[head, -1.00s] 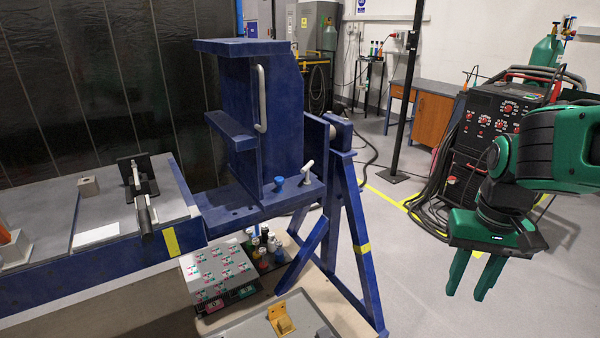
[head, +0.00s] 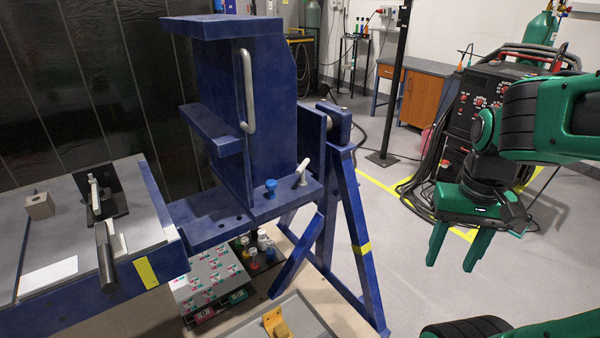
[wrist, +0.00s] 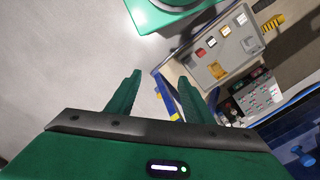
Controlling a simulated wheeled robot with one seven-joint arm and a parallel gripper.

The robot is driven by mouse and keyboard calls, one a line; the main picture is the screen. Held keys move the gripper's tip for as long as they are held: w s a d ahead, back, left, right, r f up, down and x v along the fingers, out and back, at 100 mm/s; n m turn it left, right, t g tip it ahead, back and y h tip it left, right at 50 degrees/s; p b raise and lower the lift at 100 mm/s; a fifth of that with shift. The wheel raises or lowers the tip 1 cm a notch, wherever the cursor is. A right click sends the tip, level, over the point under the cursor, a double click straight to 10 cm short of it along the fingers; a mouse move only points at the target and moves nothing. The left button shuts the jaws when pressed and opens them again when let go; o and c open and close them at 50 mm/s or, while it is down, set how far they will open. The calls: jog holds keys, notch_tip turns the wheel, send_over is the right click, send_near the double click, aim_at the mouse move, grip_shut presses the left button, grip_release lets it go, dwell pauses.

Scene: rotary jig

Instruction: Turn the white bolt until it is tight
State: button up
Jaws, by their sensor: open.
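The white bolt (head: 302,172), with a slanted pale handle, stands at the right end of the blue jig's (head: 235,215) lower plate, beside a blue knob (head: 271,187). Whether it is tight cannot be seen. My gripper (head: 451,262) hangs pointing down, open and empty, well to the right of the jig and apart from it. In the wrist view my gripper (wrist: 160,80) has nothing between its fingers. I cannot make out the white bolt there.
A blue A-frame leg (head: 362,240) stands between my gripper and the bolt. A grey curved handle (head: 246,92) rises on the jig. A grey tray (head: 300,318) lies below. A welding machine (head: 478,105) stands behind my arm. The floor under my gripper is clear.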

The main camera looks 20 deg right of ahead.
jog(key=o, duration=0.7)
jog(key=w+r, duration=0.1)
jog(key=w+r+n, duration=0.1)
jog(key=w, duration=0.1)
jog(key=shift+t, duration=0.3)
jog(key=shift+c, duration=0.2)
notch_tip(320, 180, up, 6)
jog(key=n+t+y, duration=0.3)
jog(key=n, duration=1)
send_over(304, 166)
jog(key=s+d, duration=0.2)
jog(key=x, duration=0.9)
jog(key=shift+w+f, duration=0.1)
jog(key=shift+f, duration=0.2)
jog(key=c, duration=0.9)
jog(key=shift+o, duration=0.2)
